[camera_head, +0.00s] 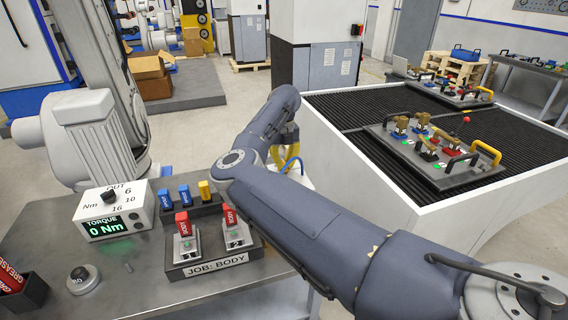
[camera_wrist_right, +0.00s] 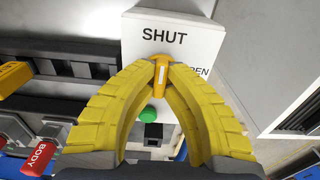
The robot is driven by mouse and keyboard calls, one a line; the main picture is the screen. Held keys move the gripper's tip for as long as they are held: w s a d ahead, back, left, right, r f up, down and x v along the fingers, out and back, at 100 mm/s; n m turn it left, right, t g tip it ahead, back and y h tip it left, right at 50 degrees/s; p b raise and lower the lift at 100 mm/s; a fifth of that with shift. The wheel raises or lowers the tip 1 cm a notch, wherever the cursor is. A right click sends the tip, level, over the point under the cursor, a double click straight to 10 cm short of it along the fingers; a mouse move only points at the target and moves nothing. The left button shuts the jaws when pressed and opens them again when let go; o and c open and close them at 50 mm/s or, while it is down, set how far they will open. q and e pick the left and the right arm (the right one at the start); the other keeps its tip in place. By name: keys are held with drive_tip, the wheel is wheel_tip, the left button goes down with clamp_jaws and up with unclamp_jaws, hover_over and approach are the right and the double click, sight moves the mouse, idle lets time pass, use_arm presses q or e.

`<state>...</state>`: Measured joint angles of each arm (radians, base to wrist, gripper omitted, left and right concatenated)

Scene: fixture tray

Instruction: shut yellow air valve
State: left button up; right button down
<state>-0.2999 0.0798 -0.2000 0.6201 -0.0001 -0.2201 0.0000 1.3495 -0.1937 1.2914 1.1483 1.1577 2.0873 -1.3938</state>
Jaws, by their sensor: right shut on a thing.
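The yellow valve handle (camera_wrist_right: 160,70) shows in the right wrist view, between my fingertips. It has a white stripe that runs roughly up and down below the word SHUT on a white plate (camera_wrist_right: 190,35). The word OPEN, to the right, is partly hidden by a finger. My right gripper (camera_wrist_right: 159,64) has its yellow fingers closed on the handle. In the head view the right gripper (camera_head: 285,158) is partly hidden behind my forearm, and I cannot make out the handle there. My left gripper is not in view.
A grey bench holds a torque box (camera_head: 115,212) reading 0 Nm and a JOB: BODY rack (camera_head: 213,258) with red-tagged pieces close to my forearm. A fixture tray (camera_head: 440,175) sits on the black ribbed top to the right. A green button (camera_wrist_right: 148,115) lies below the handle.

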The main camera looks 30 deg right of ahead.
sight(284, 162)
drive_tip(key=c, duration=1.5)
unclamp_jaws()
drive_tip(key=shift+o, duration=0.2)
wheel_tip(284, 162, up, 12)
